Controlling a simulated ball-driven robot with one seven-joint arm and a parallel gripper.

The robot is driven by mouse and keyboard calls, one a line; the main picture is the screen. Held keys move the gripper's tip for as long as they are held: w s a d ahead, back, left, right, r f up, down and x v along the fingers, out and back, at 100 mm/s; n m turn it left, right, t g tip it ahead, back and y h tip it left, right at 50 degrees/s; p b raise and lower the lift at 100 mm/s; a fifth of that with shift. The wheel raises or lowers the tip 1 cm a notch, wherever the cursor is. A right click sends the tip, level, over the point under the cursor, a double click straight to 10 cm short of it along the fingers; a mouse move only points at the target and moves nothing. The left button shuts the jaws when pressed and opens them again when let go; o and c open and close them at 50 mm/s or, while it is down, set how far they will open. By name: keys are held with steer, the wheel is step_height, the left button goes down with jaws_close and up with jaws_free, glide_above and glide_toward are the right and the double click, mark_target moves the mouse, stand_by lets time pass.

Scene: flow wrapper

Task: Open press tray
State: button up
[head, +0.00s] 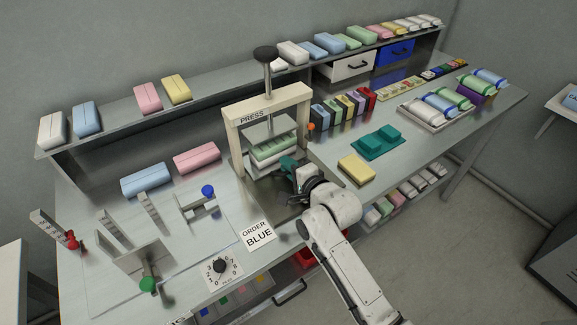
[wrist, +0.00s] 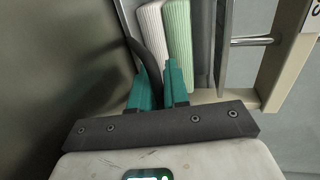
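The press (head: 268,117) is a cream frame with a black-knobbed vertical rod and a grey plate. Under the plate, a green and a white block lie stacked in the press; the green block (wrist: 180,42) and white block (wrist: 151,30) also show in the wrist view. My gripper (head: 284,162) has teal fingers and is at the front of the press, close to the blocks. In the wrist view a dark curved bar (wrist: 142,55) runs down between my fingers (wrist: 161,78). A small gap shows between the fingers; whether they grip the bar is unclear. The tray is largely hidden.
An "ORDER BLUE" card (head: 257,236) and a dial (head: 220,268) lie left of my arm. A yellow block (head: 356,169) and a teal holder (head: 376,142) stand to the right. Colored blocks (head: 343,106) stand in a row behind.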

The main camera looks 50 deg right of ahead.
jaws_close()
steer(key=f+p+v, duration=0.1)
steer(key=v, duration=0.3)
steer(key=p+v, duration=0.1)
steer(key=v, duration=0.3)
steer(key=f+p+v, duration=0.1)
steer(key=p+v, duration=0.1)
steer(key=v, duration=0.3)
steer(key=shift+s+a+f, duration=0.1)
steer(key=shift+s+f, duration=0.3)
steer(key=o, duration=0.5)
jaws_free()
steer(key=shift+w, duration=0.1)
steer(key=b+v, duration=0.1)
steer(key=v, duration=0.9)
steer(key=shift+s+a+r, duration=0.1)
steer(key=shift+s+a, duration=0.05)
steer(key=shift+s, duration=0.2)
